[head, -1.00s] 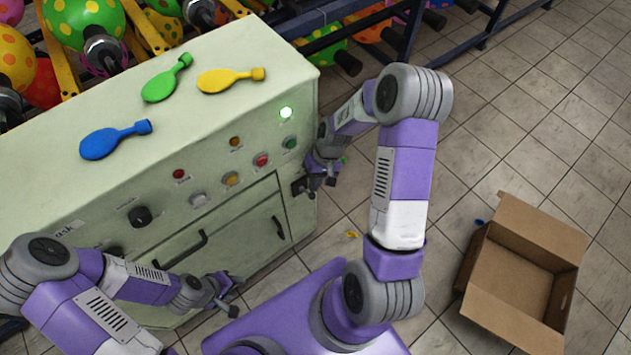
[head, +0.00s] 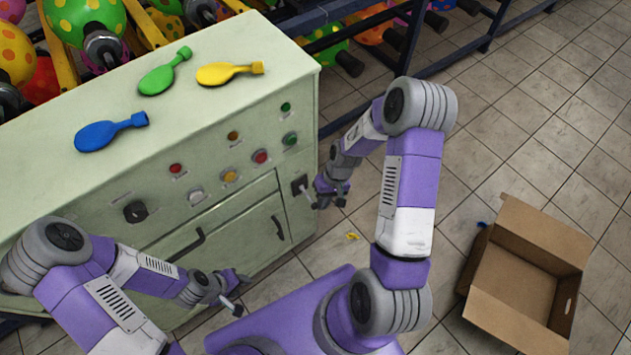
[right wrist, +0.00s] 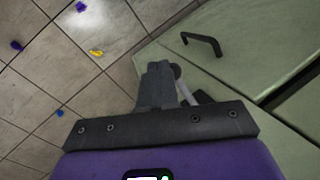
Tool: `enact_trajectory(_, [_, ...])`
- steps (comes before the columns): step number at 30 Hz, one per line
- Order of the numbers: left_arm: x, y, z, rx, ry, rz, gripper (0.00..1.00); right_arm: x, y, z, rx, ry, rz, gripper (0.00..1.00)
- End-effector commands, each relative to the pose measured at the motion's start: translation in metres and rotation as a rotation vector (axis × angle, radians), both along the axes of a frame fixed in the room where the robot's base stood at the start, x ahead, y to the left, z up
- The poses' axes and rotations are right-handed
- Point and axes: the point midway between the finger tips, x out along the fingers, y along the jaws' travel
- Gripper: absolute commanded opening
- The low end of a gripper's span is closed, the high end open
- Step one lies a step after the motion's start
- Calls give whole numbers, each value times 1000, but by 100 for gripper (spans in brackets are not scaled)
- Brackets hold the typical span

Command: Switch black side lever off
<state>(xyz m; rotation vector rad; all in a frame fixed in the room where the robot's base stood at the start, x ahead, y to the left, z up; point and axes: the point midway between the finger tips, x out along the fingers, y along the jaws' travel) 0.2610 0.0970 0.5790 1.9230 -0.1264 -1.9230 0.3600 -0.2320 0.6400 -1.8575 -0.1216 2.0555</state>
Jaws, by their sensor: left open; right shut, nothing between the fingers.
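The black side lever (head: 299,185) is on the cabinet's front face near its right corner, a dark square plate with a short light rod. My right gripper (head: 327,203) is shut and empty, just right of the lever, close to the rod's end. In the right wrist view the shut fingers (right wrist: 158,82) are beside a grey round knob, partly hidden behind them; I cannot tell whether they touch. My left gripper (head: 236,293) is open and empty in front of the cabinet's lower part, away from the lever.
The pale green cabinet (head: 60,190) carries a blue balloon (head: 100,134), a green balloon (head: 160,78) and a yellow balloon (head: 222,74) on top. Its front has buttons, a black knob (head: 136,212) and handles. An open cardboard box (head: 515,285) stands on the floor at right.

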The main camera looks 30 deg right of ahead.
Motion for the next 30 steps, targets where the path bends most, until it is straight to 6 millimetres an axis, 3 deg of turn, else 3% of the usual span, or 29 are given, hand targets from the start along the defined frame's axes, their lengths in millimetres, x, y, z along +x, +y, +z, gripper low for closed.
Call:
enact_trajectory(2, [0, 0, -5, 0, 0, 0, 43, -2, 0, -9, 0, 2, 0, 0])
enact_trajectory(30, [0, 0, 2, 0, 0, 0, 43, 13, 2, 1, 0, 0, 0, 0])
